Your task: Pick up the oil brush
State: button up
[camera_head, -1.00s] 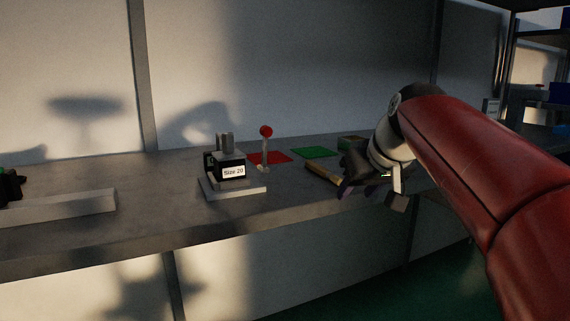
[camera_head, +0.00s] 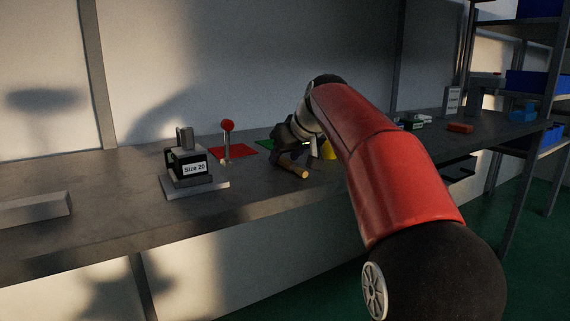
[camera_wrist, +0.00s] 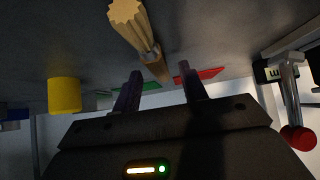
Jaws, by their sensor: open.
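The oil brush (camera_head: 294,168) lies on the bench right of the press, its pale end toward the front edge. In the wrist view the brush (camera_wrist: 128,22) shows its pale ribbed end at the top, with a dark band and a brown shaft running down toward my fingertips. My gripper (camera_head: 284,140) is low over the bench at the brush's back end. Its two dark fingers (camera_wrist: 160,88) are apart, with the shaft's far end in line with the gap. I cannot tell whether the shaft is between the fingers or beyond them. My gripper hides part of the brush.
The press marked "Size 20" (camera_head: 190,166) and its red-knobbed lever (camera_head: 227,128) stand to the left. A red mat (camera_head: 236,151) and a green mat (camera_head: 265,145) lie behind. A yellow cylinder (camera_wrist: 64,95) stands close beside my gripper. The bench front is clear.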

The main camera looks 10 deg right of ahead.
aim_at(286, 159)
jog(key=shift+w+f, duration=0.15)
grip_shut()
dwell(0.4)
notch_tip(286, 159, up, 8)
jog(key=shift+r+p, duration=0.1)
jog(key=shift+p, duration=1)
jog(key=shift+r, duration=0.9)
